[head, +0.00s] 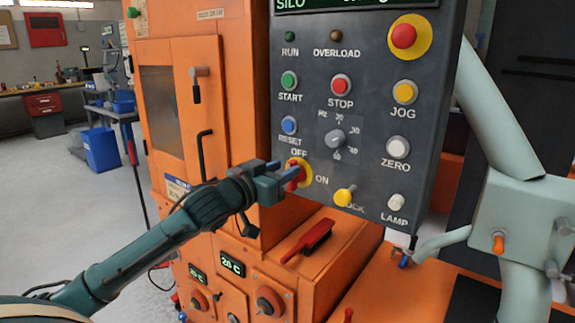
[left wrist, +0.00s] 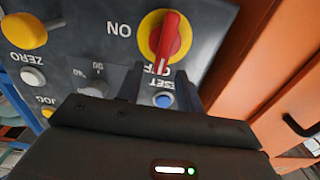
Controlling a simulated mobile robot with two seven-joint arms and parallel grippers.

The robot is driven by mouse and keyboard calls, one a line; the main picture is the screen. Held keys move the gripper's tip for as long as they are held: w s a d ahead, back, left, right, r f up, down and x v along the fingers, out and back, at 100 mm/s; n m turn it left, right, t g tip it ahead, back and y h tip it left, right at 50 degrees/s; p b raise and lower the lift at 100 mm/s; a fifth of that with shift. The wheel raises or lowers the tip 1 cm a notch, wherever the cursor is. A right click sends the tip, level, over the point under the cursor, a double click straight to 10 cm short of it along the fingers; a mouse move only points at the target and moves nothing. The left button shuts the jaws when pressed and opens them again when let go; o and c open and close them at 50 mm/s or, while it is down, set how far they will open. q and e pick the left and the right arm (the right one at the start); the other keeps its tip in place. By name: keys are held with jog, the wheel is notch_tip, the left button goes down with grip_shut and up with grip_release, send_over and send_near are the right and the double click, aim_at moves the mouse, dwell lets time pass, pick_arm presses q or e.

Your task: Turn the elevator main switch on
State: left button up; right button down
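The main switch (head: 307,171) is a red handle on a yellow disc on the dark control panel, between the OFF and ON labels. In the left wrist view the red handle (left wrist: 169,36) points toward the OFF label and partly covers it. My left gripper (head: 288,172) is at the switch and hides part of it in the head view. In the left wrist view its two fingers (left wrist: 158,84) are spread, with the handle's tip near the gap between them. I cannot tell whether they touch it. My right gripper is not in view.
The dark panel (head: 372,118) carries several other controls, including a yellow lock knob (head: 344,196) below right of the switch and a blue reset button (head: 289,125) above it. An orange cabinet (head: 240,85) stands left of the panel.

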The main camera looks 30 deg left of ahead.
pick_arm(q)
jog(key=shift+w+d, duration=0.15)
jog(key=shift+w, duration=1.1)
grip_shut()
